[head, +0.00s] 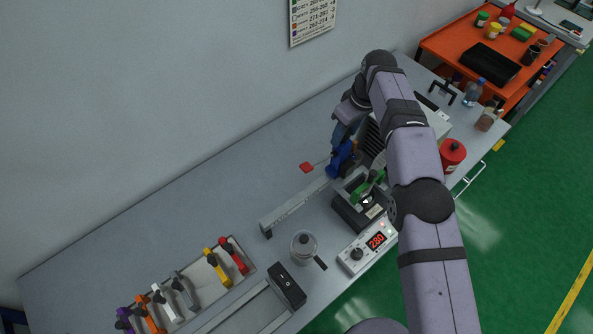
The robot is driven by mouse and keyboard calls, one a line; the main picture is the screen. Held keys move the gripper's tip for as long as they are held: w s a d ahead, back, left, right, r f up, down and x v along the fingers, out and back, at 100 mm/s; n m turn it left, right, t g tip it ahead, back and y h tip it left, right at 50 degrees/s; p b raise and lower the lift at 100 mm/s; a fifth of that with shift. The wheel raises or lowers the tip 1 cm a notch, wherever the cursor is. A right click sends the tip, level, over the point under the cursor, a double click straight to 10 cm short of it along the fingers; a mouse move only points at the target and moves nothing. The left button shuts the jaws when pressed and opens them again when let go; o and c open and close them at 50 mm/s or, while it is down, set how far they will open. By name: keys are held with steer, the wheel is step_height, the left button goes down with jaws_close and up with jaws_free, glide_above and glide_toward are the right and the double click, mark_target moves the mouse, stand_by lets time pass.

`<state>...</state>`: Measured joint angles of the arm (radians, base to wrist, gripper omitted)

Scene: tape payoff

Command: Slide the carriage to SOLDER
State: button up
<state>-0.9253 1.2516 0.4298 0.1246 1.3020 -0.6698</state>
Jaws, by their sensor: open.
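A pale grey rail (290,207) with small lettering on its front face runs diagonally across the bench. A blue body (340,160), which looks like the carriage, is at the rail's upper right end. My gripper (342,142) points down from my wrist, right at the top of the blue body. It is open; its fingertips are small and partly lost against the blue, so I cannot tell whether they touch it. The lettering is too small to read, so I cannot make out a SOLDER mark.
A black box (348,212) with a green part (371,184) stands right of the rail, near a controller (367,247) with a red display. A round jar (303,246) and black block (287,286) stand in front. A tray (188,318) holds coloured handles.

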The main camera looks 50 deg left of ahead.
steer(key=shift+r, duration=1.4)
steer(key=shift+d+r+m, duration=0.1)
steer(key=shift+r+m, duration=0.1)
steer(key=shift+m, duration=0.1)
steer(key=w+d+r+m+b, duration=0.1)
steer(key=w+d+m+b, duration=0.3)
steer(key=w+d, duration=0.6)
steer(key=s+d+f+m+b, duration=0.15)
steer(key=d+m, duration=0.35)
steer(key=d, duration=1.3)
steer(key=s+d+f+m+h+b, duration=0.1)
steer(key=s+d+m, duration=0.15)
steer(key=d, duration=0.45)
steer(key=s+d+f+m+h+b, duration=0.1)
steer(key=s+d+f+m, duration=0.1)
steer(key=s+d, duration=0.35)
steer(key=s+d+f+m+b, duration=0.2)
steer(key=s+d+f+m, duration=0.2)
steer(key=s+d, duration=0.8)
step_height(320, 180, down, 3)
steer(key=shift+s+r, duration=0.15)
steer(key=shift+s, duration=1.1)
